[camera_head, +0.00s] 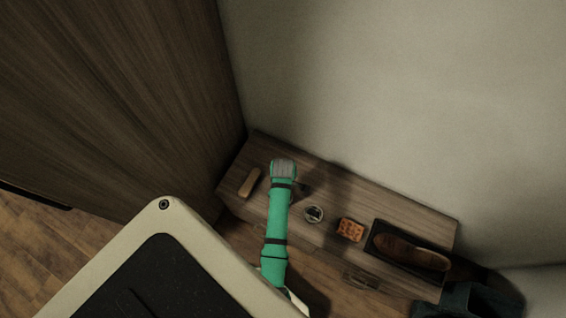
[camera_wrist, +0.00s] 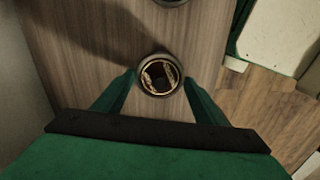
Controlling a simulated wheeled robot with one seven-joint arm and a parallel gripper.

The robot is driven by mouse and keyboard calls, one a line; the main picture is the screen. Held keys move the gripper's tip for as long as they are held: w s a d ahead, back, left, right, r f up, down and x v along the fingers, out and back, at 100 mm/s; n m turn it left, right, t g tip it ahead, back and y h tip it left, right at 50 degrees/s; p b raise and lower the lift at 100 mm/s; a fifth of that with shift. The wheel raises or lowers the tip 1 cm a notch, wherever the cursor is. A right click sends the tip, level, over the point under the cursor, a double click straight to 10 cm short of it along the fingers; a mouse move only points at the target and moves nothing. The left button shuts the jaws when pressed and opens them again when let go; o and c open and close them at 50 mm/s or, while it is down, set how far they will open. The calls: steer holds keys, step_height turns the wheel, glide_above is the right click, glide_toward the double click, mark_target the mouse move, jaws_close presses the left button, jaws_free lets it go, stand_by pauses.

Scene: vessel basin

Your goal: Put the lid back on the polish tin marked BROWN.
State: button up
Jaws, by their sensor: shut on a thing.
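My gripper (camera_wrist: 160,80) points down over the wooden bench, with its two green fingers on either side of a round, gold-rimmed piece (camera_wrist: 160,92). It looks like a tin lid with a dark and pale face, but no lettering is readable. The fingers are shut on it; whether it hangs clear of the bench or touches something below cannot be told. In the head view my gripper (camera_head: 302,187) is over the bench's left half, largely hidden by my wrist. A round tin (camera_head: 314,214) with a pale rim and dark face stands nearby; its marking is unreadable. A round edge (camera_wrist: 172,2) shows at the wrist view's top.
On the bench (camera_head: 225,185), a tan elongated block (camera_head: 249,182) lies at left. An orange dark-spotted block (camera_head: 350,229) and a dark tray (camera_head: 378,228) holding a brown shoe-shaped thing (camera_head: 412,251) are at right. A wall stands behind; a tall wooden panel (camera_head: 120,90) is at left.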

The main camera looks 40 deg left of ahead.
stand_by(0.3)
steer(key=o, duration=1.4)
steer(key=shift+o, duration=0.2)
steer(key=shift+r, duration=0.1)
steer(key=shift+r, duration=3.4)
steer(key=shift+w, duration=0.1)
jaws_close()
steer(key=shift+f, duration=2.55)
steer(key=shift+r, duration=0.1)
